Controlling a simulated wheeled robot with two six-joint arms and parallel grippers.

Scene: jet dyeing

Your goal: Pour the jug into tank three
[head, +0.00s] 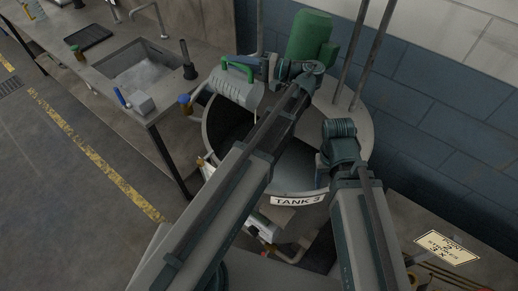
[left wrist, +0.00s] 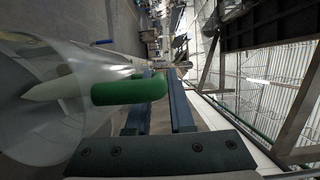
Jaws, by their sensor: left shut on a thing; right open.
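The pale jug (head: 233,88) with a green handle (head: 238,66) is held over the back left rim of tank three in the head view. It looks tilted; no stream of liquid can be made out. My left gripper (head: 254,64) is shut on the handle. In the left wrist view the green handle (left wrist: 130,91) lies by the blue fingers, with the see-through jug body (left wrist: 50,100) at left. Tank three (head: 367,155) is a wide round open vessel labelled "TANK 3" (head: 298,199). My right gripper (head: 325,164) is open over the tank's right side, its fingers partly hidden.
A green motor (head: 309,36) and upright poles stand at the tank's back. A bench with a sink (head: 147,76), a black tray (head: 90,38) and a blue-capped bottle (head: 186,102) is at left. A blue block wall (head: 440,100) bounds the right. A sign (head: 447,247) lies at lower right.

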